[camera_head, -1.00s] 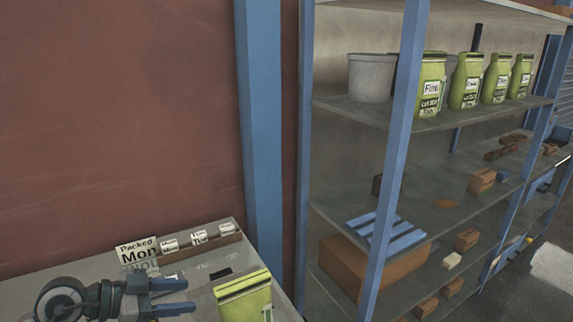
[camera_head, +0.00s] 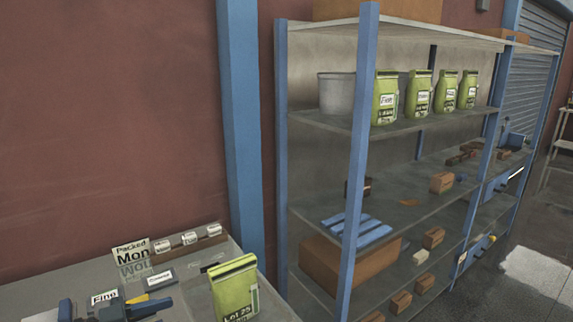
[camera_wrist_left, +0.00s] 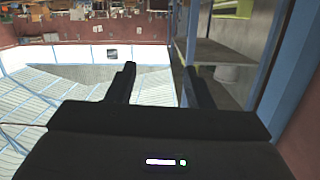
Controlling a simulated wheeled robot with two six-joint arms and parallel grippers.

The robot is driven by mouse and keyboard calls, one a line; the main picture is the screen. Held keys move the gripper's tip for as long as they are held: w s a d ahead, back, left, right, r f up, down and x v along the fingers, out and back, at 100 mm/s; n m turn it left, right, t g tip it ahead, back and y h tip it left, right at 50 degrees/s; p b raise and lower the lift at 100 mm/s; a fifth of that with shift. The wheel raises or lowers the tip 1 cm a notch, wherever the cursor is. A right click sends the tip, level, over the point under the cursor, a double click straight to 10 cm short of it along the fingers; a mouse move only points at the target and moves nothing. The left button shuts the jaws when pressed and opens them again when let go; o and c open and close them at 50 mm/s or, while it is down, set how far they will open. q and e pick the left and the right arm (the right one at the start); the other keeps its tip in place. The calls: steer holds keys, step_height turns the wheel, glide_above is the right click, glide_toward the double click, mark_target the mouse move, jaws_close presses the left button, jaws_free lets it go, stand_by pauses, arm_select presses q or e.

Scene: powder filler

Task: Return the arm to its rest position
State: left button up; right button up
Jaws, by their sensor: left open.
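My left gripper (camera_wrist_left: 160,88) shows in the left wrist view. Its two dark fingers stand well apart, with nothing between them. In the head view I cannot make out the gripper clearly. A dark blue item with a bit of yellow (camera_head: 140,308) is cut by the bottom left edge there, and I cannot tell if it is a tool. My right gripper is in neither view.
The table (camera_head: 215,254) at the lower left bears a green pouch (camera_head: 235,288), a "Packed" sign (camera_head: 131,255) and small label cards. A blue-posted shelf rack (camera_head: 356,165) stands to the right, with several green pouches and a grey bucket (camera_head: 336,93).

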arm_select(q)
steer(key=a+r+n+t+y, duration=0.4)
steer(key=a+n+t+y, duration=0.25)
steer(key=n+t, duration=0.5)
steer(key=s+a+f+n+g+y, duration=0.2)
steer(key=s+a+f+g+y, duration=0.1)
steer(key=f+y, duration=0.35)
steer(key=s+a+f+n+g+y, duration=0.25)
steer(key=f+y, duration=0.25)
steer(key=f, duration=0.3)
steer(key=s+d+f+m+g+h, duration=0.2)
steer(key=s+d+f+g, duration=0.2)
steer(key=s+f+g, duration=0.3)
steer(key=s+d+f+m+g+h, duration=0.2)
steer(key=s+d+f+m+g, duration=0.15)
steer(key=s+f, duration=0.5)
step_height(320, 180, down, 33)
steer(key=s+a+g+b, duration=0.2)
steer(key=a+b, duration=0.1)
steer(key=s+a+f+n+g+b, duration=0.1)
steer(key=s+f, duration=1.6)
steer(key=f, duration=0.3)
steer(key=shift+f, duration=0.25)
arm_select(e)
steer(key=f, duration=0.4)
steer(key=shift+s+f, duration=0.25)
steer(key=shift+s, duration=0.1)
